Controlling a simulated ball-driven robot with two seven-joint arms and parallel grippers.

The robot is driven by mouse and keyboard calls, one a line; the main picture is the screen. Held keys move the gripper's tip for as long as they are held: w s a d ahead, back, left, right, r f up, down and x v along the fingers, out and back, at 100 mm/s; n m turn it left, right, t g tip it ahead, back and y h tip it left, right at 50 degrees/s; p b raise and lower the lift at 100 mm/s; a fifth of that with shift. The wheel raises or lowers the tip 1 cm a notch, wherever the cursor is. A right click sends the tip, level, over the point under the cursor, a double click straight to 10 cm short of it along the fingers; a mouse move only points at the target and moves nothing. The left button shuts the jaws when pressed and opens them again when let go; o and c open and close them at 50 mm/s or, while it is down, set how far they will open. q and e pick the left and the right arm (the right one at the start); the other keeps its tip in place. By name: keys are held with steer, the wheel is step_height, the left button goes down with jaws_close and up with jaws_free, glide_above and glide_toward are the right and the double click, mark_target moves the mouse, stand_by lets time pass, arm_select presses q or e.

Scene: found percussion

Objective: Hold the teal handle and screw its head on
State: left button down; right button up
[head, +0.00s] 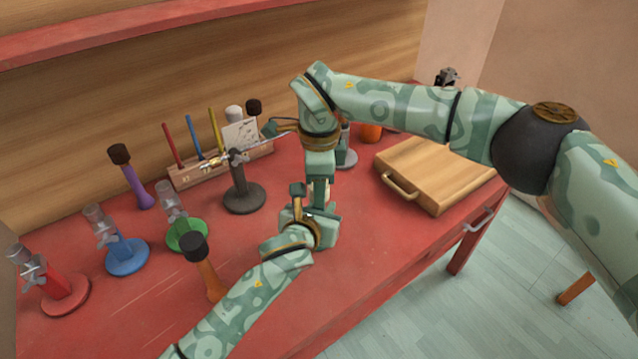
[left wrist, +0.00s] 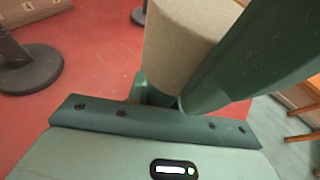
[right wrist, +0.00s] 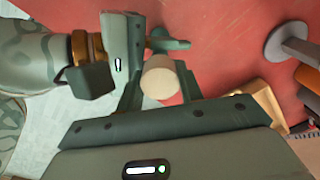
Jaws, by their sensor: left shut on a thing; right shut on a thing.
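A cream cylindrical head (right wrist: 160,80) shows end-on between the two fingers of my right gripper (head: 321,194), which is shut on it from above. The head also fills the upper middle of the left wrist view (left wrist: 180,45). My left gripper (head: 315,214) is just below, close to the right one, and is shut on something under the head. The teal handle cannot be clearly told apart, as the fingers and the head cover that spot. Whether the head's thread is engaged is hidden.
On the red table (head: 160,290) stand a dark grey stand (head: 243,196), red (head: 62,295), blue (head: 125,256) and green (head: 187,234) stands, an orange-handled mallet (head: 207,279) and a purple-handled mallet (head: 133,185). A stick rack (head: 188,176) is behind, a wooden box (head: 432,172) right.

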steer(key=m, duration=0.7)
steer(key=o, duration=1.1)
steer(key=shift+s+a, duration=0.1)
steer(key=shift+s+a, duration=0.1)
steer(key=shift+r, duration=2.35)
steer(key=shift+c, duration=0.5)
